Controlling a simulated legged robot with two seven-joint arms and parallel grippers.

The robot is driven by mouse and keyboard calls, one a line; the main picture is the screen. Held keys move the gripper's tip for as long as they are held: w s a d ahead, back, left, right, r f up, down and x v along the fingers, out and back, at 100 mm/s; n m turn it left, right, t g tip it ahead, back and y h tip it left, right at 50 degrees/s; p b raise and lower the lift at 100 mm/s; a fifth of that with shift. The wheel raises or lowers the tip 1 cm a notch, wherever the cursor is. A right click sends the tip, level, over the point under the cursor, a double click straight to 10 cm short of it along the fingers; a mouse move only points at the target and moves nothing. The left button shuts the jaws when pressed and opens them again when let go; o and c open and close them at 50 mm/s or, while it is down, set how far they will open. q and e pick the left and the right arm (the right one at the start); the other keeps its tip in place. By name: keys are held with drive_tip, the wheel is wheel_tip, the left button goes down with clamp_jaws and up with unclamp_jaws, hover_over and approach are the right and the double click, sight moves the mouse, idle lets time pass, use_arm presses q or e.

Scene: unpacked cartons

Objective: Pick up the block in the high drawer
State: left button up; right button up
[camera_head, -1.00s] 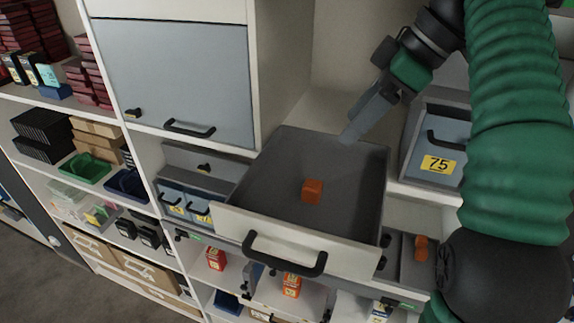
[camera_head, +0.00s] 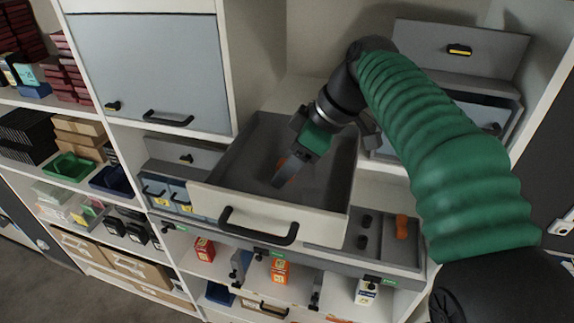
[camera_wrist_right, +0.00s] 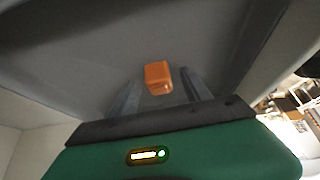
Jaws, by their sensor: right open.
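The orange block (camera_wrist_right: 158,77) lies on the grey floor of the open high drawer. In the head view it is mostly hidden behind my right gripper, with a sliver of orange (camera_head: 281,162) showing. The drawer (camera_head: 262,212) is pulled out, with a white front and a black handle (camera_head: 258,228). My right gripper (camera_head: 280,178) reaches down into the drawer and is open. In the right wrist view its two fingers (camera_wrist_right: 160,92) stand apart, with the block between or just beyond their tips; I cannot tell if they touch it. My left gripper is not in view.
Below the drawer is a lower open drawer (camera_head: 372,240) with another orange object (camera_head: 401,227) and dark pieces. A closed grey cabinet door (camera_head: 150,75) stands at the upper left. Shelves at left hold boxes and trays. Drawer walls surround my gripper closely.

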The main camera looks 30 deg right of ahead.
drive_tip(key=shift+s+d, duration=0.1)
drive_tip(key=shift+s, duration=0.05)
drive_tip(key=shift+c, duration=0.7)
drive_tip(key=shift+w+f, duration=0.15)
drive_tip(key=shift+w, duration=0.4)
drive_tip(key=c, duration=0.7)
drive_tip(key=shift+a, duration=0.25)
clamp_jaws()
drive_tip(key=shift+s, duration=0.2)
